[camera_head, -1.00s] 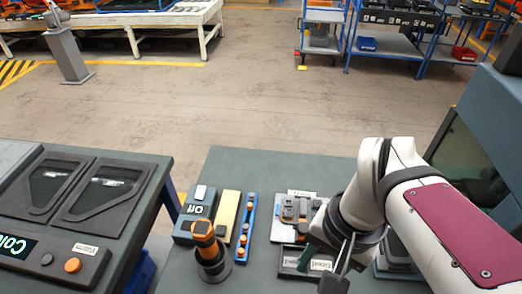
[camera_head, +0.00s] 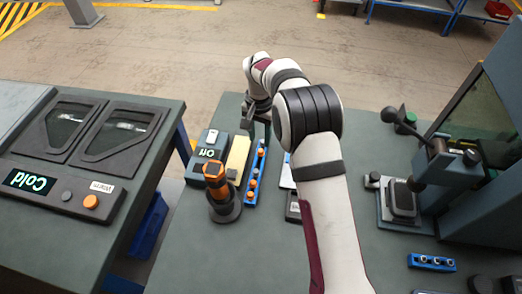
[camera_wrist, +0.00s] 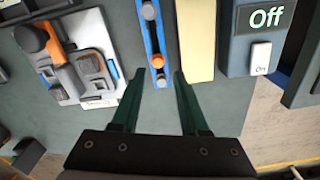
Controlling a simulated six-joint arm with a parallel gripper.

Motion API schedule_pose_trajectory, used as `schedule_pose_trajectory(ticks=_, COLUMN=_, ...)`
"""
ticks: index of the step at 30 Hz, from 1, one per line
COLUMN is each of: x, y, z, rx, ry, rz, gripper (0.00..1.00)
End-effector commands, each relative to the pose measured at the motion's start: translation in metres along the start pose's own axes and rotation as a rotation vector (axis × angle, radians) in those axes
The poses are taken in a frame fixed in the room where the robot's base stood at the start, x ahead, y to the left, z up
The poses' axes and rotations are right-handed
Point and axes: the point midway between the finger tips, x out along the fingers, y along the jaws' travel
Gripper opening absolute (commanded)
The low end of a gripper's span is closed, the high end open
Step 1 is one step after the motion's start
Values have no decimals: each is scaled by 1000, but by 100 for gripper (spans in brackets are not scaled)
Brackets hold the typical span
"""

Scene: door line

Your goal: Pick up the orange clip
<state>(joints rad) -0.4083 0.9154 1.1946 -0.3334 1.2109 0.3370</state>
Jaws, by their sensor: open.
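The orange clip (camera_wrist: 158,61) is a small rounded piece on a narrow blue rail (camera_wrist: 141,32), near one end, between grey clips. In the head view the blue rail (camera_head: 259,165) lies on the bench with several small orange spots along it; which is the same clip, I cannot tell. My gripper (camera_wrist: 159,74) is open, with two dark green fingers spread to either side of the rail's end. The clip lies just beyond the fingertips, roughly centred, with nothing held. In the head view my gripper (camera_head: 260,126) is over the far end of the rail.
A yellow block (camera_wrist: 195,35) lies right beside the rail in the wrist view, with the "Off" switch box (camera_wrist: 237,62) beyond it. A pale plate (camera_wrist: 97,91) with grey parts lies on the other side. An orange-topped post (camera_head: 216,185) stands near the rail.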

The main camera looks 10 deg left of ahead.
Motion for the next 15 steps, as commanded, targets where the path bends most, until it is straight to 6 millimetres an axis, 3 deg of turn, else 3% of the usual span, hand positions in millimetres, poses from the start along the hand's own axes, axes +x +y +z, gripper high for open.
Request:
schedule_pose_trajectory(ticks=6, x=42, y=4, z=0, rx=0, ry=-3, rz=1, gripper=44)
schedule_pose_trajectory(ticks=15, x=50, y=4, z=0, rx=0, ry=-1, rz=-2, gripper=42)
